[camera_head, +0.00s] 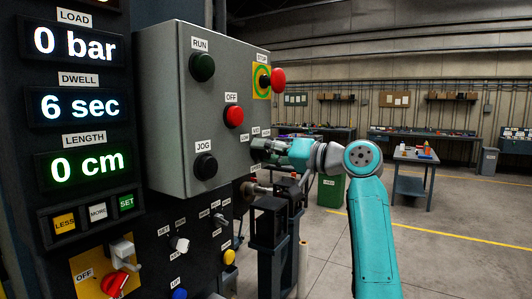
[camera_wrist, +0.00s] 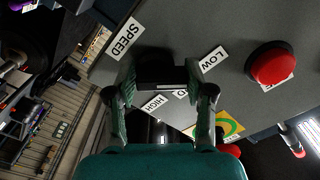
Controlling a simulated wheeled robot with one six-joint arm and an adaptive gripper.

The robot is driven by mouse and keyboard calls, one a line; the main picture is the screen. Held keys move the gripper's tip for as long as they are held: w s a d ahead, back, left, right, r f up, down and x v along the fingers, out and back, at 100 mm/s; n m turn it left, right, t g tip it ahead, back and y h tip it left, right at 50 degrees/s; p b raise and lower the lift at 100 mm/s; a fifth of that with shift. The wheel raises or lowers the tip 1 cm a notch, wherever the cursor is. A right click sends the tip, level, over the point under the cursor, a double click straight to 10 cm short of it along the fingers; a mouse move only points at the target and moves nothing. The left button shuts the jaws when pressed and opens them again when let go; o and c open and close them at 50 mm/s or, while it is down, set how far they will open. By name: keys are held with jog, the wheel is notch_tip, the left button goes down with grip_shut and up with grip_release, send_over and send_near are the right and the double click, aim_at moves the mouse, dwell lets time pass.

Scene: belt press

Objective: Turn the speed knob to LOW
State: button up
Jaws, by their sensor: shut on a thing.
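The speed knob (camera_wrist: 161,72) is dark and sits on the grey control box between the two fingers of my gripper (camera_wrist: 163,92) in the wrist view. My gripper is shut on it, a finger on each side. Around it are white labels: SPEED (camera_wrist: 122,38), LOW (camera_wrist: 214,59), HIGH (camera_wrist: 154,103) and one partly hidden label ending in D. Which label the knob points at cannot be told. In the head view my gripper (camera_head: 262,150) is against the lower right of the grey box (camera_head: 165,120), and its fingers hide the knob.
Displays read 0 bar, 6 sec and 0 cm. Switches sit below. Open floor lies to the right.

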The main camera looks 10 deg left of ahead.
jog(key=shift+s+r+n, duration=0.1)
jog(key=shift+n, duration=0.5)
jog(key=o, duration=1.1)
jog(key=v, duration=1.2)
